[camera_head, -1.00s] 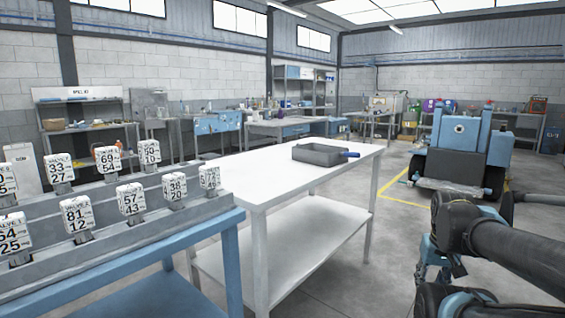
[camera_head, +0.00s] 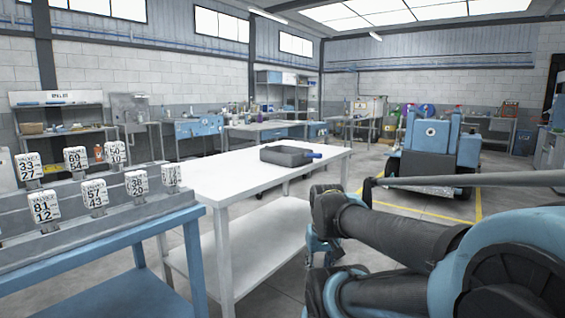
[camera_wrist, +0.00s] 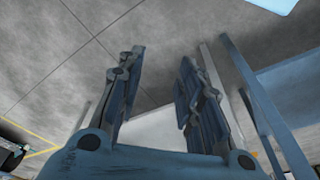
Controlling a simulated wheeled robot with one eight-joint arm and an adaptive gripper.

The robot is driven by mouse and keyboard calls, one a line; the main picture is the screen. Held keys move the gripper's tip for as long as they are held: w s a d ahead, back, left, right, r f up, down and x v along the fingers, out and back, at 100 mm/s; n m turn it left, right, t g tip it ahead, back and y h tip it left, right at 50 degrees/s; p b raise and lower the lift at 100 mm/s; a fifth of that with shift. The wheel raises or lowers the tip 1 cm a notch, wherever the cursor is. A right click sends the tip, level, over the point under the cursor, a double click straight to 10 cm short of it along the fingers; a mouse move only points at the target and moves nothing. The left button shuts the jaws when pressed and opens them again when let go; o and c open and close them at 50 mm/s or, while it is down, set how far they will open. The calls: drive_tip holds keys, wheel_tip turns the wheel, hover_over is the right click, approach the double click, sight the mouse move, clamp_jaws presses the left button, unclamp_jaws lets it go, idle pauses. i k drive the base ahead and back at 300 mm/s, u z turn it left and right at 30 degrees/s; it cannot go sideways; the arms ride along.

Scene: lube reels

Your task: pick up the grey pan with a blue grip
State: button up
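The grey pan (camera_head: 287,156) sits on top of the white table (camera_head: 215,178), near its far end. Its blue grip (camera_head: 313,155) points right, toward the table's right edge. My gripper (camera_head: 318,250) hangs low to the right of the table, apart from the pan and below its height. In the wrist view my gripper (camera_wrist: 155,80) has its two blue-black fingers spread with a gap between them. It is open and empty. The pan does not show in the wrist view.
A blue bench (camera_head: 120,242) with several numbered tags stands at the left, close to the white table. The white table has a lower shelf (camera_head: 250,235). A blue wheeled machine (camera_head: 432,150) stands at the back right inside yellow floor lines. Grey floor lies between.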

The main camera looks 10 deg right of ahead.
sight(281, 154)
drive_tip(key=k, duration=0.5)
drive_tip(key=z, duration=1.25)
drive_tip(key=i, duration=1.5)
drive_tip(key=u, duration=1.6)
